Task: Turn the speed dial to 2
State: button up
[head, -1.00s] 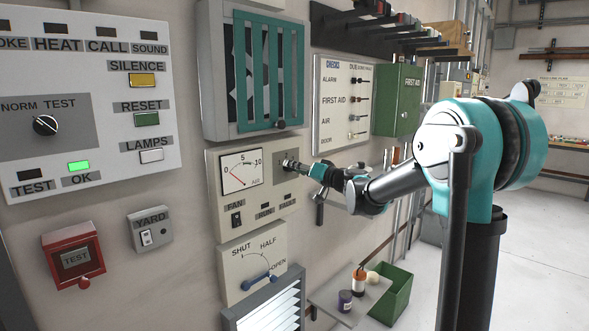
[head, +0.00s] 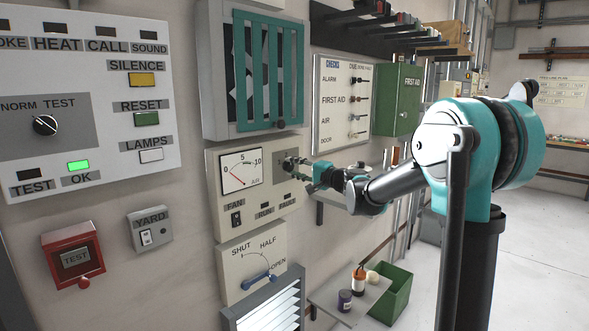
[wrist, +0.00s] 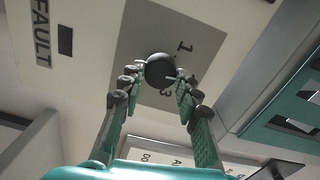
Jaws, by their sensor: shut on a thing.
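The speed dial is a dark round knob (head: 288,165) on a grey plate of the fan panel (head: 213,185). In the wrist view the knob (wrist: 160,69) sits between my two fingertips, with a 1 above right of it and a 3 below it. No 2 can be read; a finger covers part of the plate there. My gripper (head: 298,169) reaches the panel from the right and is shut on the knob; it also shows in the wrist view (wrist: 159,79). Which number the knob points to cannot be made out.
A gauge (head: 241,173) is left of the dial, and the fan switch (head: 236,219) is below it. A teal-barred vent (head: 268,70) is above. The damper lever (head: 260,277) is below. A small shelf (head: 345,303) and a green bin (head: 390,293) stand lower right.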

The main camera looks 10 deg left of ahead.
jog(key=shift+m, duration=0.5)
jog(key=o, duration=1.2)
jog(key=shift+c, duration=0.2)
jog(key=shift+s+d, duration=0.1)
jog(key=shift+d, duration=0.05)
jog(key=v, duration=1.1)
jog(key=shift+s+d, duration=0.25)
jog(key=shift+d, duration=0.05)
jog(key=shift+f, duration=0.1)
